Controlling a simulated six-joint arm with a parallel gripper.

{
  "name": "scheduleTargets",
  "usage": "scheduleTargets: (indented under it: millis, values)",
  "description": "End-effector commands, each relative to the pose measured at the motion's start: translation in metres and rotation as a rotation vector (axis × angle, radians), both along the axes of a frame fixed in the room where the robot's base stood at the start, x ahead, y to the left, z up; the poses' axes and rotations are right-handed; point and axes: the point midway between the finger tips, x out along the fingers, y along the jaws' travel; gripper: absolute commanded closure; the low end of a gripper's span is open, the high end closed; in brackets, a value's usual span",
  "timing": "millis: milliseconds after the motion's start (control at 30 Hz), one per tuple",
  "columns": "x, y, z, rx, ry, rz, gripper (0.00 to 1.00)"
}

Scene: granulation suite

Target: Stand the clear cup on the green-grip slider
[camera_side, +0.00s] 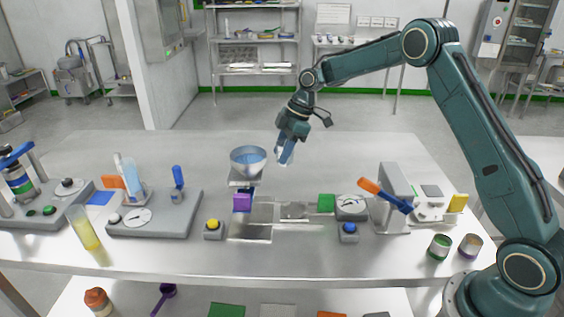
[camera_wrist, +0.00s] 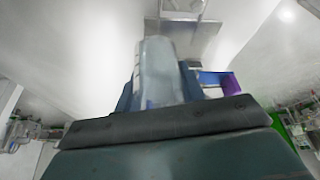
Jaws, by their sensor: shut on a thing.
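My gripper (camera_side: 287,145) hangs in the air above the table, to the right of the blue bowl. It is shut on the clear cup (camera_side: 285,154), which is tilted and held well above the surface. In the wrist view the cup (camera_wrist: 160,72) is between the fingers, pale and see-through. A green block (camera_side: 326,203) sits on the table right of a flat metal plate (camera_side: 294,211); it looks like the green grip of the slider. I cannot tell exactly how the block and plate join. The plate's top looks bare.
The blue bowl (camera_side: 248,159) sits on a raised support above a purple block (camera_side: 242,202), left of my gripper. A yellow-button box (camera_side: 213,229), a blue-button box (camera_side: 348,232) and a round dial (camera_side: 350,206) flank the plates. A grey-and-orange-handled device (camera_side: 396,185) stands right.

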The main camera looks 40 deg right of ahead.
Motion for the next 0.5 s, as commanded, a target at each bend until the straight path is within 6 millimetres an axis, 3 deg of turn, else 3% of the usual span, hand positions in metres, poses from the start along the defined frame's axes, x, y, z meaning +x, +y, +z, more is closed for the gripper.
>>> scheduleTargets:
  millis: [200, 500]
  values:
    - [-0.035, 0.014, -0.032, 0.002, 0.002, 0.149, 0.85]
    - [-0.063, 0.023, -0.053, 0.003, -0.005, 0.265, 0.85]
